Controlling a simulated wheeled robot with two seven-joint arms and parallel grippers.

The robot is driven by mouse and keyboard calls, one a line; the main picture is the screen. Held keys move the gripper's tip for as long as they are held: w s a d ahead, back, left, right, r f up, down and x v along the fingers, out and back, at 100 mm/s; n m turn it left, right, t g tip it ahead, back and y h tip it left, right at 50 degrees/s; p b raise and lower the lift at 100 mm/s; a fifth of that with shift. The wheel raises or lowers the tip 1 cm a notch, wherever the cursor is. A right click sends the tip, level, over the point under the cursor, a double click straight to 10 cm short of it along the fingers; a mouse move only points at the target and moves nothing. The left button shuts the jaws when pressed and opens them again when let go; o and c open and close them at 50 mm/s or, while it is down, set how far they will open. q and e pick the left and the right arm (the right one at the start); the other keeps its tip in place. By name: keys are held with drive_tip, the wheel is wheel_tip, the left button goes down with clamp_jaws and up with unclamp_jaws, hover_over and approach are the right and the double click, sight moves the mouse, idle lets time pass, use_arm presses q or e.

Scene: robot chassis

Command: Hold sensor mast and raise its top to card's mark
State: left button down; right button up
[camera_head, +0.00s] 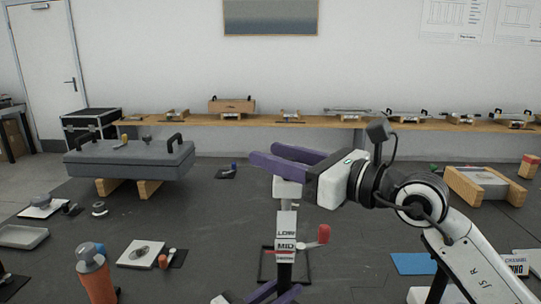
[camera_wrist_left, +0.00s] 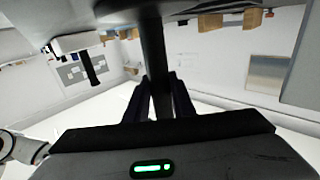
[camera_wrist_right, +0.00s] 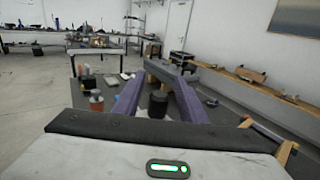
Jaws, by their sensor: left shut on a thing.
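The sensor mast (camera_head: 285,272) stands upright at the front centre of the head view, with a pale block (camera_head: 287,189) at its upper part. A red-knobbed lever (camera_head: 323,234) sticks out right of the card. My right gripper (camera_head: 290,160) is open, its purple fingers spread just above the pale block. The mast's very top is hard to make out.
An orange bottle (camera_head: 95,275) stands at front left. A grey slab with handles (camera_head: 130,158) rests on wood blocks behind. Trays and small parts lie at left. A blue mat (camera_head: 413,263) lies at right. A long wooden bench (camera_head: 200,121) runs along the wall.

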sight(279, 293)
drive_tip(key=v, duration=1)
drive_tip(key=shift+s+d, duration=0.25)
drive_tip(key=shift+r, duration=0.1)
use_arm(q)
drive_tip(key=c, duration=0.9)
unclamp_jaws()
drive_tip(key=shift+s, duration=0.1)
use_arm(e)
drive_tip(key=shift+r, duration=0.1)
use_arm(q)
drive_tip(key=shift+p+v, duration=0.8)
drive_tip(key=shift+v, duration=0.2)
drive_tip(key=shift+p+v, duration=0.7)
drive_tip(key=shift+v, duration=0.65)
drive_tip(key=shift+p+v, duration=1.05)
drive_tip(key=shift+v, duration=1.5)
use_arm(e)
drive_tip(key=shift+r, duration=2.4)
